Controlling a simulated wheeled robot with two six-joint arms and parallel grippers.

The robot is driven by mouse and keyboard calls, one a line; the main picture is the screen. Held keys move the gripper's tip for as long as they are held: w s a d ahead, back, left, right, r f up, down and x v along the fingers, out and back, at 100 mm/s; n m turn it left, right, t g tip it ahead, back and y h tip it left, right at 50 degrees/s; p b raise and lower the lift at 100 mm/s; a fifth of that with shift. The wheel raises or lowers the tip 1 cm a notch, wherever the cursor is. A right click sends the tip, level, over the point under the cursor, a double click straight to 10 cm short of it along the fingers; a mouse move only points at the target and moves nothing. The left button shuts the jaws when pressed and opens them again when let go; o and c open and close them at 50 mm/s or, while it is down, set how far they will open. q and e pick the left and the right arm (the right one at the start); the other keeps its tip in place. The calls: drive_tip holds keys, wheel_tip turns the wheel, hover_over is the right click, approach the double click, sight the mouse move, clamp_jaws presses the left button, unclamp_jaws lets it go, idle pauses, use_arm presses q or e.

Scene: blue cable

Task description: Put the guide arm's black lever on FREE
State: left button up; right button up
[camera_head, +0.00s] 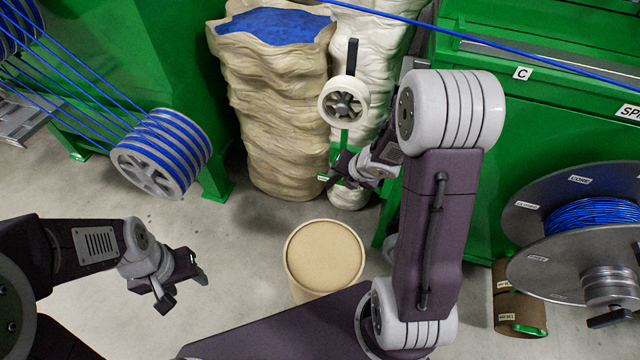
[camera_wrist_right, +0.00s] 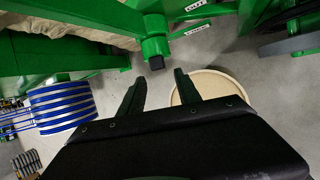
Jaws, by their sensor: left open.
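The guide arm (camera_head: 344,138) is a green post carrying a white spoked roller (camera_head: 343,101), in front of the pale sacks. A black bar (camera_head: 351,57) stands up above the roller; I cannot tell whether it is the lever. In the right wrist view a green hub (camera_wrist_right: 155,38) with a small black end (camera_wrist_right: 156,63) lies just beyond my fingertips. Two small white labels (camera_wrist_right: 197,28) sit beside it, too small to read surely. My right gripper (camera_wrist_right: 160,84) is open and empty, apart from the hub; the head view shows it below the roller (camera_head: 335,176). My left gripper (camera_head: 184,288) is open and empty, low at left.
A round tan-topped drum (camera_head: 325,256) stands on the floor below the right gripper. A blue-wound spool (camera_head: 162,153) is at left, a large cable reel (camera_head: 550,195) at right. Green machine housings (camera_head: 540,110) stand behind. A blue cable (camera_head: 480,40) crosses the top right.

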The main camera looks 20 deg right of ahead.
sight(335, 180)
drive_tip(key=b+x, duration=0.4)
drive_tip(key=x, duration=0.4)
drive_tip(key=shift+s+f, duration=0.15)
drive_tip(key=shift+w+f+b, duration=0.2)
drive_tip(key=shift+w+b, duration=0.05)
drive_tip(key=shift+b, duration=0.05)
drive_tip(key=shift+r, duration=0.1)
clamp_jaws()
idle(0.9)
